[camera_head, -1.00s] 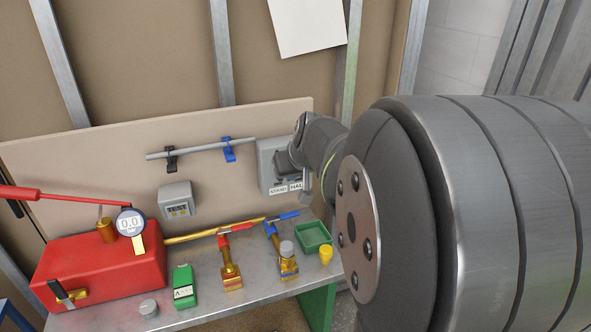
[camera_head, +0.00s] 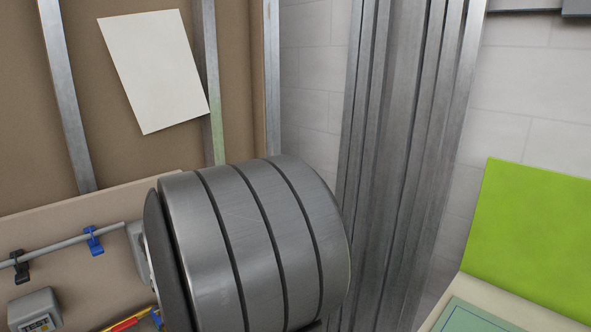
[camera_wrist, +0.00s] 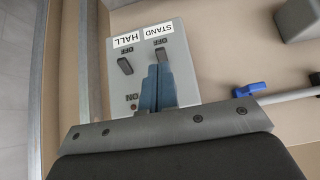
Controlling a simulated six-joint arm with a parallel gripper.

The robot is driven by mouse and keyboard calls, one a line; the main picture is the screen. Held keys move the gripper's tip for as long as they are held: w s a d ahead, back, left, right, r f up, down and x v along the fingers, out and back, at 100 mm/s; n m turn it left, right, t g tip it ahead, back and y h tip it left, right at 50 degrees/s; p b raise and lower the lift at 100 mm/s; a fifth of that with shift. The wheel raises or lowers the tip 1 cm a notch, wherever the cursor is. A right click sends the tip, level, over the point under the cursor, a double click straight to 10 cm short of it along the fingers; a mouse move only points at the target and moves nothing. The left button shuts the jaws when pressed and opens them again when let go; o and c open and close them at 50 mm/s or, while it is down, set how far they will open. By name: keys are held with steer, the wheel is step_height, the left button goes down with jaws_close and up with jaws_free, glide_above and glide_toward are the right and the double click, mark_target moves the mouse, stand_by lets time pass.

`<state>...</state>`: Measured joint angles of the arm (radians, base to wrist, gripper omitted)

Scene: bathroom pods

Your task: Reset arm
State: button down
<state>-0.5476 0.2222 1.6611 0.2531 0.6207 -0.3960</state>
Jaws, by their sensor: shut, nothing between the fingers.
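My gripper (camera_wrist: 158,88) shows in the wrist view with its blue-grey fingers shut together and empty. Behind the fingertips is a grey switch box (camera_wrist: 183,58) with two labels, HALL and STAND. The HALL toggle (camera_wrist: 125,66) is left of the fingers. The STAND toggle (camera_wrist: 161,52) is just beyond the fingertips; I cannot tell whether they touch it. In the head view a large grey part of my arm fills the lower middle, and my gripper is hidden. Only an edge of the switch box (camera_head: 138,250) shows there.
A grey pipe (camera_head: 62,247) runs along the board, with a blue-handled valve clip (camera_head: 94,241) and a black clip (camera_head: 19,266). A small grey meter box (camera_head: 35,312) is at lower left. Metal studs (camera_head: 405,150) and a green panel (camera_head: 528,235) stand to the right.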

steer(key=shift+w+a+r+g+h, duration=0.25)
steer(key=shift+w+a+g+h, duration=0.2)
steer(key=shift+w+a, duration=0.15)
steer(key=shift+w+a+r+g+h, duration=0.3)
steer(key=shift+w+a+g+h, duration=0.1)
steer(key=shift+w+a, duration=0.25)
steer(key=shift+w+a+r+g+h, duration=0.25)
steer(key=shift+w+a+g+h, duration=0.2)
steer(key=shift+w+a, duration=0.15)
steer(key=shift+v, duration=2.6)
